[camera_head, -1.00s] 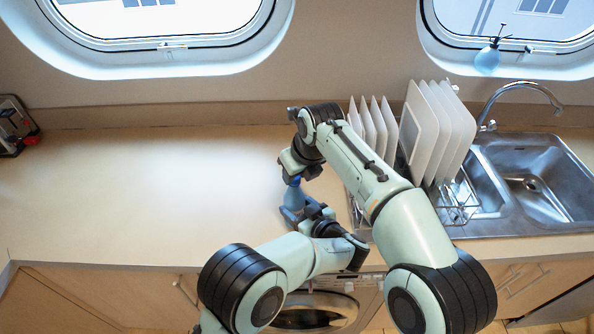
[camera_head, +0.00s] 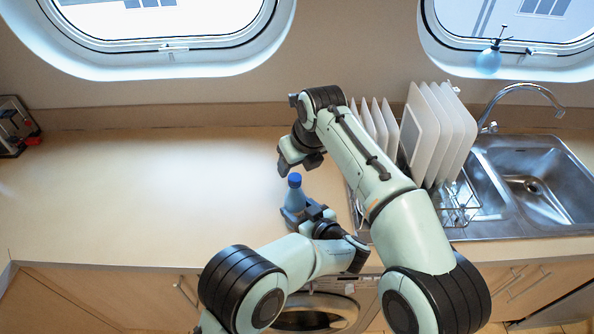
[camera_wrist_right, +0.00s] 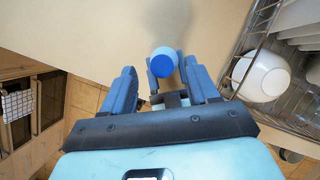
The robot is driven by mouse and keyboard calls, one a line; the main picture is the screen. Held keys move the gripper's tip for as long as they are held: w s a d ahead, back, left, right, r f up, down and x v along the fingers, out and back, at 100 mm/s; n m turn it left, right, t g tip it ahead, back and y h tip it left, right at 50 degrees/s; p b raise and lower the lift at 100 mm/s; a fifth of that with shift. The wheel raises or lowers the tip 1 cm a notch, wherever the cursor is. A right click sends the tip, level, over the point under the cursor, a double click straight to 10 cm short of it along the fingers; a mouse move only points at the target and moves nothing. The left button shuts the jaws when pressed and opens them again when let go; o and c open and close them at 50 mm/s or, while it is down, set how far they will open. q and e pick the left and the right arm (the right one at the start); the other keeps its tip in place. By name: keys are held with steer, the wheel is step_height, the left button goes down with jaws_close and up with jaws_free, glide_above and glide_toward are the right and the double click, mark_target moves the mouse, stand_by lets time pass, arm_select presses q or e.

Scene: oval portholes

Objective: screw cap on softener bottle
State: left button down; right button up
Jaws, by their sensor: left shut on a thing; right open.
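The softener bottle (camera_head: 296,201) is light blue and stands upright near the counter's front edge. A darker blue cap (camera_head: 294,180) sits on its top; whether it is fully tight cannot be told. My left gripper (camera_head: 300,213) is shut around the bottle's lower body and hides part of it. My right gripper (camera_head: 288,166) is open and empty, above and slightly behind the cap, apart from it. In the right wrist view, the round cap (camera_wrist_right: 164,61) shows from above, between and beyond the open fingers.
A dish rack (camera_head: 458,203) with upright white plates (camera_head: 440,130) stands close to the right, beside the steel sink (camera_head: 540,180). A white bowl (camera_wrist_right: 267,75) shows in the rack in the right wrist view. The counter (camera_head: 140,190) on the left is clear.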

steer(key=shift+r, duration=0.55)
steer(key=o, duration=0.6)
steer(key=v, duration=1.2)
arm_select(q)
steer(key=shift+c, duration=0.8)
jaws_free()
arm_select(e)
steer(key=shift+f, duration=0.1)
